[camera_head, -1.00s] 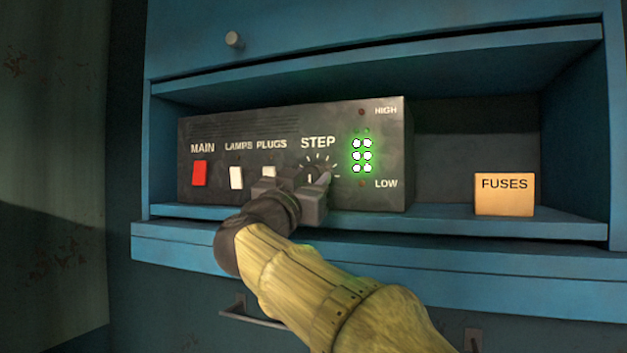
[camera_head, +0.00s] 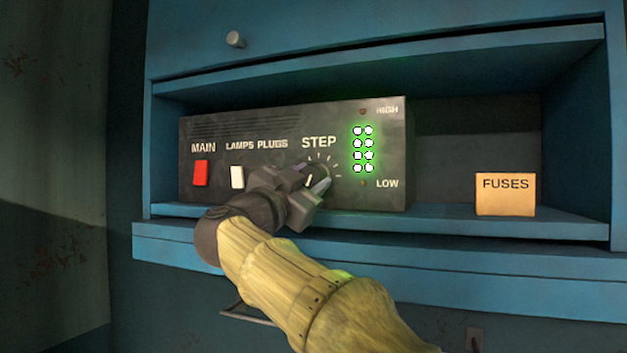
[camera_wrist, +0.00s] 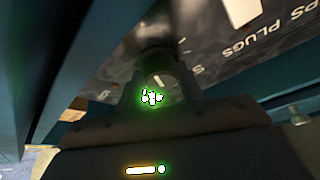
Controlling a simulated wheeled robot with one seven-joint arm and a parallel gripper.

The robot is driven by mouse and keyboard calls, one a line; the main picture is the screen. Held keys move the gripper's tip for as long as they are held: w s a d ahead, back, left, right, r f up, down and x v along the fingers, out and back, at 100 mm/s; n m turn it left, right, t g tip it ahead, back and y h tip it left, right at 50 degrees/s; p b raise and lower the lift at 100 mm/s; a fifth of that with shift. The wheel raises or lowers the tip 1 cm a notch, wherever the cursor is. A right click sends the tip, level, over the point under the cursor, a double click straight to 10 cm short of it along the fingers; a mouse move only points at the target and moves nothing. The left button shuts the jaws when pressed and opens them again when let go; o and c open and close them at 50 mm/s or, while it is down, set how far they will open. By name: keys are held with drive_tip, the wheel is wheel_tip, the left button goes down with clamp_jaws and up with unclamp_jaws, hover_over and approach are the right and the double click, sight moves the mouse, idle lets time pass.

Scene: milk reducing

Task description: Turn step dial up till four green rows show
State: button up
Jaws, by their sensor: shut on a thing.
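The step dial (camera_head: 319,171) is on the front of a dark control box, under the word STEP, with white tick marks around it. My gripper (camera_head: 311,184) is shut on the dial and hides much of it. In the wrist view the dial (camera_wrist: 160,82) shows dimly between the jaws, with green glints on it. The green lamp display (camera_head: 363,149) to the right of the dial has several lit rows of two between HIGH and LOW. A small dark lamp sits above the lit rows and another below them.
The control box (camera_head: 290,120) stands on a blue shelf (camera_head: 450,220). A red MAIN switch (camera_head: 201,173) and a white LAMPS switch (camera_head: 237,177) are to the left; my gripper covers the PLUGS switch. A FUSES box (camera_head: 505,196) stands at the right.

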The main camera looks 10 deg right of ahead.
drive_tip(key=shift+m+g+h, duration=0.3)
drive_tip(key=shift+m+g, duration=0.2)
drive_tip(key=shift+m, duration=0.6)
drive_tip(key=o, duration=1)
drive_tip(key=b+v, duration=0.6)
drive_tip(key=v, duration=1.1)
drive_tip(key=shift+s+a, duration=0.15)
